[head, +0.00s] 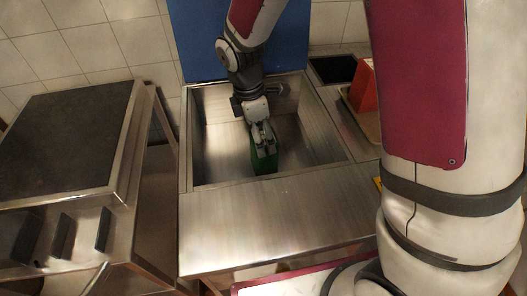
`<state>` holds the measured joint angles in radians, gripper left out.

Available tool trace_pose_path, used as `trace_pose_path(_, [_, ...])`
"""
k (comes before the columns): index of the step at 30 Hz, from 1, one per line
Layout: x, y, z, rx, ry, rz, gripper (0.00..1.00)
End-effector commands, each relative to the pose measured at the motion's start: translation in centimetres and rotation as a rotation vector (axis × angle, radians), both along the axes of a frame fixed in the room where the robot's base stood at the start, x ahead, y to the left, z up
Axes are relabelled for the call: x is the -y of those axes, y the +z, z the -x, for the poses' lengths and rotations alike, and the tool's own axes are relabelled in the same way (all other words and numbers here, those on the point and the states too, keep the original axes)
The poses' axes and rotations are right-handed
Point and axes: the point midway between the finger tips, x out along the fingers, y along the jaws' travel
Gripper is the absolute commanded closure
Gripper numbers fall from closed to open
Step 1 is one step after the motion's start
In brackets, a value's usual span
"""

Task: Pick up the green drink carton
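The green drink carton (264,163) stands inside the metal basin (220,150) of the steel counter, near the basin's front wall. My gripper (263,143) reaches down into the basin from above, with its fingers at the top of the carton. The fingers cover the carton's upper part. I cannot tell whether they are closed on it or only around it. The carton's base seems to be on or near the basin floor.
The basin's walls surround the carton and gripper. A flat steel top (270,225) lies in front. A dark-topped grill (65,140) stands at left. A red object (363,92) sits on a tray (351,102) at right. A blue panel (200,40) rises behind.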

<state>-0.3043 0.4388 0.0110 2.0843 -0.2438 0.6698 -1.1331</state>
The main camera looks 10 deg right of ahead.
Motion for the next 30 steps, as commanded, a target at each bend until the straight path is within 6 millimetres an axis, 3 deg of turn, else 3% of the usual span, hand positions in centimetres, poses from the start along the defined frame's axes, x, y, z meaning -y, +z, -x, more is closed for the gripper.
trace_pose_path(8, [0.4, -2.1, 0.1, -0.002, 0.0, 0.0, 0.22])
trace_pose_path(16, [1.3, -5.7, 0.2, -0.003, 0.0, 0.001, 0.22])
trace_pose_path(26, [1.4, -6.5, 0.2, 0.001, -0.001, 0.0, 0.22])
trace_pose_path(30, [1.4, -6.4, 0.2, 0.001, -0.001, 0.0, 0.49])
